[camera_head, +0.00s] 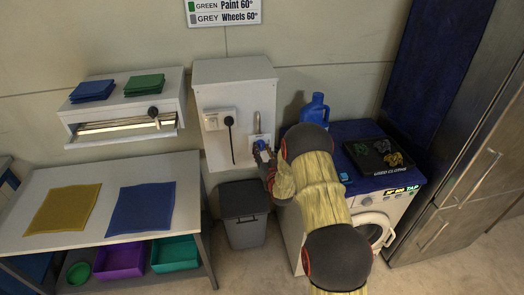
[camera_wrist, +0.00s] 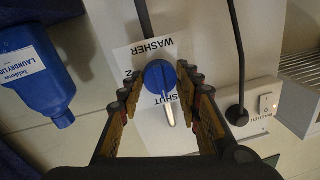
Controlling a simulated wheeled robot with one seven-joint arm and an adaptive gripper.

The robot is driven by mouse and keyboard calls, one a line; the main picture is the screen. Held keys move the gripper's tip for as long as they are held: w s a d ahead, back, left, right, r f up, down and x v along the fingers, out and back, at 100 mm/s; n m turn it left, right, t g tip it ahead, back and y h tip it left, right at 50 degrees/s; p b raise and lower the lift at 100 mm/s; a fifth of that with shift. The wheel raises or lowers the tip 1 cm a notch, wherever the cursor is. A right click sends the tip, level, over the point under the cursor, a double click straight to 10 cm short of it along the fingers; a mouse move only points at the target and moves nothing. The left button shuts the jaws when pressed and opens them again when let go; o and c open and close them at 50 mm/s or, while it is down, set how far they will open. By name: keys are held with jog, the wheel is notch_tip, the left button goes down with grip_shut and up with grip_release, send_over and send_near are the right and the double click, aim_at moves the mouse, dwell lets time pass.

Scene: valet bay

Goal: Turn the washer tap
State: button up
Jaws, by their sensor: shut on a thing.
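The washer tap is a round blue knob (camera_wrist: 160,76) with a pale pointer, on a white label plate (camera_wrist: 134,62) whose print is upside down in the wrist view. The plate reads "WASHER" and "SHUT". The pointer runs down in that view, beside the word "SHUT". My gripper (camera_wrist: 158,84) has one finger on each side of the knob and is shut on it. My arm hides part of the washing machine (camera_head: 387,208) below and to the right.
A blue laundry liquid bottle (camera_head: 315,109) stands right of the tap, on the machine's blue top (camera_head: 353,130). A socket with a plugged cord (camera_head: 229,122) is left of the tap. A grey bin (camera_head: 244,211) stands below. A table with cloths (camera_head: 97,234) is at left.

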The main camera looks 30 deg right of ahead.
jog(key=shift+f+m, duration=0.1)
jog(key=shift+m, duration=0.2)
jog(key=m+b, duration=0.3)
jog(key=b, duration=0.1)
jog(key=shift+f, duration=0.1)
jog(key=m+b, duration=0.2)
jog(key=m, duration=0.1)
jog(key=m+b, duration=0.2)
jog(key=m, duration=0.1)
jog(key=shift+a+t+h+b, duration=0.1)
jog(key=shift+t+h+b, duration=0.3)
jog(key=m+b, duration=0.3)
jog(key=m, duration=0.2)
jog(key=shift+m+h+b, duration=0.5)
jog(key=shift+m+b, duration=0.8)
jog(key=shift+m, duration=0.9)
jog(key=o, duration=1.2)
jog(key=shift+c, duration=0.2)
jog(key=shift+a, duration=0.1)
jog(key=r+v, duration=0.1)
jog(key=v, duration=1)
jog(key=shift+s+f, duration=0.35)
jog(key=shift+s, duration=0.1)
